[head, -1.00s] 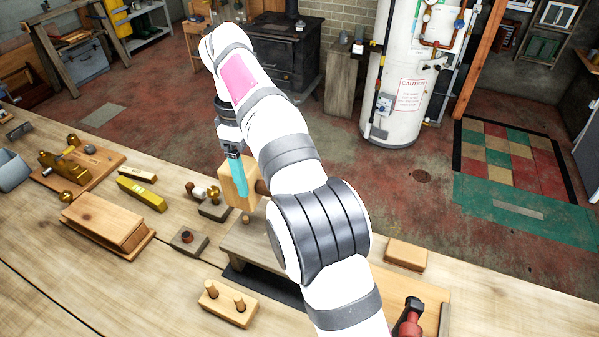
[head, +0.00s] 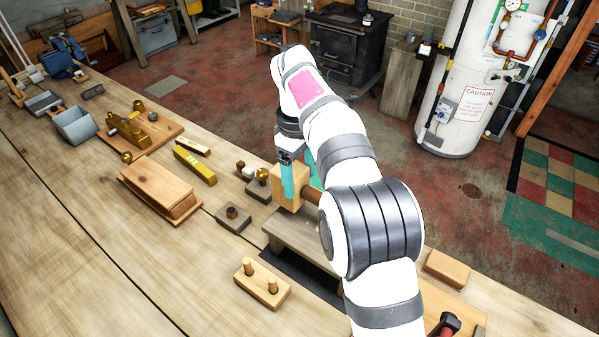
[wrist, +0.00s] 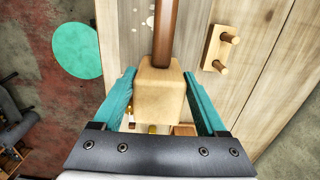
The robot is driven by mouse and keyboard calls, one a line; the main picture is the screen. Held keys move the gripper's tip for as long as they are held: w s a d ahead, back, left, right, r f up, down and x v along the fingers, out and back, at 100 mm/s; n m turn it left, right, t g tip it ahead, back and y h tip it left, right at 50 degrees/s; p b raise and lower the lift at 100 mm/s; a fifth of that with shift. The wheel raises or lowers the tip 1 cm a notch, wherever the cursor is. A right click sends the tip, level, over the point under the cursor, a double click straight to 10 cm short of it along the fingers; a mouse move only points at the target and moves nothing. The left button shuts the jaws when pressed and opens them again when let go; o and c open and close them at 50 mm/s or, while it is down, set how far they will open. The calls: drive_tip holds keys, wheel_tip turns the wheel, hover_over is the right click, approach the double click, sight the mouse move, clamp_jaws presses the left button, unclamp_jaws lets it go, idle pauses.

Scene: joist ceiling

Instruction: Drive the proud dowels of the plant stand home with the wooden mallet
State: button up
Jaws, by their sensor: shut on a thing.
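My gripper (head: 298,174) is shut on the head of the wooden mallet (head: 285,187), a pale block between its two teal fingers. In the wrist view the mallet head (wrist: 158,90) sits between the fingers (wrist: 160,103), and its brown handle (wrist: 166,35) points away from my gripper. A low wooden stand (head: 300,237), which looks like the plant stand, sits over a dark mat below and right of the mallet head. My arm hides much of it. Small pale round spots show beside the handle in the wrist view; I cannot tell whether they are dowels.
A block with two upright pegs (head: 262,285) stands in front of the stand. A small block with a dark knob (head: 233,217), a lidded wooden box (head: 160,187) and a yellow level (head: 196,165) lie to the left. A wood block (head: 447,268) lies right of my arm.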

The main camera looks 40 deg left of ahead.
sight(299, 188)
drive_tip(key=shift+f, duration=1.75)
clamp_jaws()
drive_tip(key=shift+r, duration=3.2)
